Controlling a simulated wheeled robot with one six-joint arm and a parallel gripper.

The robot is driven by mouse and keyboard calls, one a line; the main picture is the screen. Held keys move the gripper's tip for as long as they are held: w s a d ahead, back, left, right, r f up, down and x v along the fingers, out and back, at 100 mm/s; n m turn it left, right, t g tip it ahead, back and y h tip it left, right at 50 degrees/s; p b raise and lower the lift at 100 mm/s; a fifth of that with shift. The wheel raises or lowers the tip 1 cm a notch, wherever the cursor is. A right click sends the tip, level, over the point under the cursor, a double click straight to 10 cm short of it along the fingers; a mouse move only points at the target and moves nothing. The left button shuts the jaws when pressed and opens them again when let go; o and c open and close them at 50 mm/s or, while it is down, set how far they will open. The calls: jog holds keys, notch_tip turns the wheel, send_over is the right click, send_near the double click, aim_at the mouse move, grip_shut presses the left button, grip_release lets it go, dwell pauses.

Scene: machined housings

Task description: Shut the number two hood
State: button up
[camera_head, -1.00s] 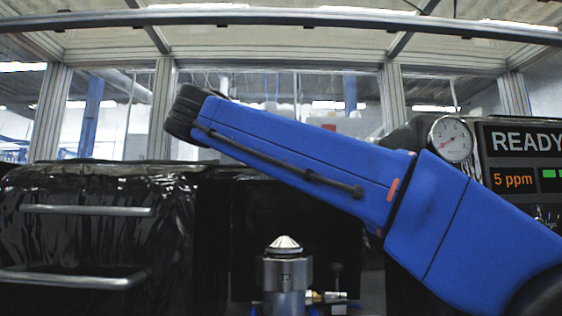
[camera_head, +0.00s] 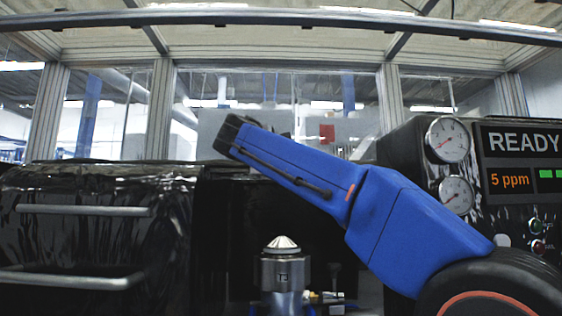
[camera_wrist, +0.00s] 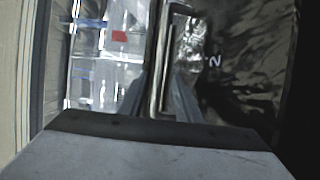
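The hood marked "2" is a glossy black panel (camera_wrist: 245,75) on the right of the wrist view, with a white "2" on it. A metal bar handle (camera_wrist: 157,50) runs along its left edge. My gripper (camera_wrist: 160,80) points up the wrist view, its two grey fingers apart, one on each side of the handle's line. Whether they touch the bar I cannot tell. I cannot tell there which black surface is hood two.
A black glossy housing with two metal bar handles (camera_head: 85,210) stands at left. A metal cone-topped post (camera_head: 283,275) stands at front centre. A black panel with gauges (camera_head: 448,140) and a "READY" display (camera_head: 522,142) is at right. Windows line the back.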

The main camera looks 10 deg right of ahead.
jog(key=shift+x, duration=0.95)
grip_shut()
jog(key=shift+s, duration=0.1)
